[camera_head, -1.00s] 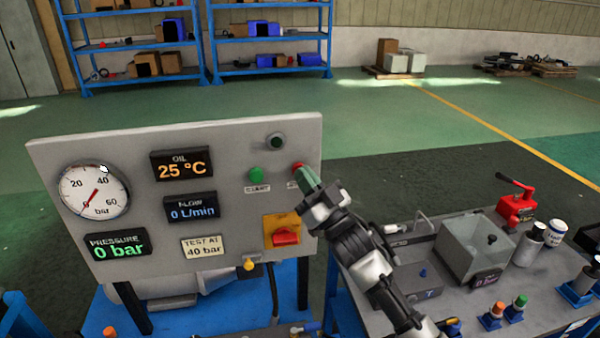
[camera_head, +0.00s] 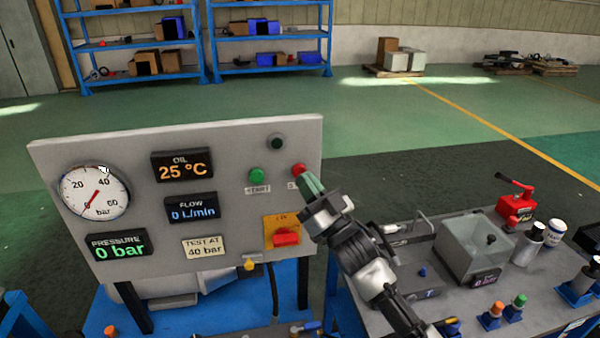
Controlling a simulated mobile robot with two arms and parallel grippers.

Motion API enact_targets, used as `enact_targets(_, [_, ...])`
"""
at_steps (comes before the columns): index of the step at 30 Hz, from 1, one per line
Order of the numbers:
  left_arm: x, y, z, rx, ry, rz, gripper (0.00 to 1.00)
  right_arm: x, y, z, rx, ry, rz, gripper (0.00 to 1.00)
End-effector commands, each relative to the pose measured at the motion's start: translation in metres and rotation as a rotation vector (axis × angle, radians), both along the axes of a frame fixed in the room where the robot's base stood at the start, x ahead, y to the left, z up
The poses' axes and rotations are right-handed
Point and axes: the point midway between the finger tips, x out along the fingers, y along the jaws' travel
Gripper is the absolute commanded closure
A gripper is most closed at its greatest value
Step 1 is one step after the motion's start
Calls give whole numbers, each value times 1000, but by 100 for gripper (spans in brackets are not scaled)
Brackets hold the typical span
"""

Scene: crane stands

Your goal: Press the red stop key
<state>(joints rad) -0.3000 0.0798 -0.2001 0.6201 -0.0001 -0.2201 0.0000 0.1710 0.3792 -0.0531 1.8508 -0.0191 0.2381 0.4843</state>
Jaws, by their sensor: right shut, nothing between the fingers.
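The red stop key (camera_head: 298,170) sits near the right edge of the grey upright panel (camera_head: 225,150), right of the green start key (camera_head: 257,174). The label below the red key is partly hidden by my right gripper. My right gripper (camera_head: 305,179) is shut and empty, with its green fingertips pointing up and left just below and right of the red key. The tips overlap the key's lower edge in the picture; I cannot tell whether they touch it. A round dark lamp (camera_head: 276,142) above the keys looks unlit. My left gripper is not in view.
The panel carries a pressure gauge (camera_head: 94,193) near zero, displays reading 25 °C, 0 L/min and 0 bar, and a red switch (camera_head: 286,237) on a yellow plate. A bench (camera_head: 400,309) at right holds a clear-lidded box (camera_head: 474,252), a red-handled device (camera_head: 516,205) and small cylinders.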

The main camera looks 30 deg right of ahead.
Motion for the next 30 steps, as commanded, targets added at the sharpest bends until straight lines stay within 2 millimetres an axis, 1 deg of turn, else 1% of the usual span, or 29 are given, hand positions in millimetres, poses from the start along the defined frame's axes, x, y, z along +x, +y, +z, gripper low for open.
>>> enact_targets(4, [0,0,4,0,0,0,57,-8,2,1,1,1,1,100])
enact_targets(16, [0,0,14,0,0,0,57,-44,12,1,1,1,1,100])
enact_targets(20, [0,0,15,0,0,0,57,-48,13,0,0,0,0,100])
enact_targets(30, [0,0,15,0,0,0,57,-48,13,0,0,0,0,100])
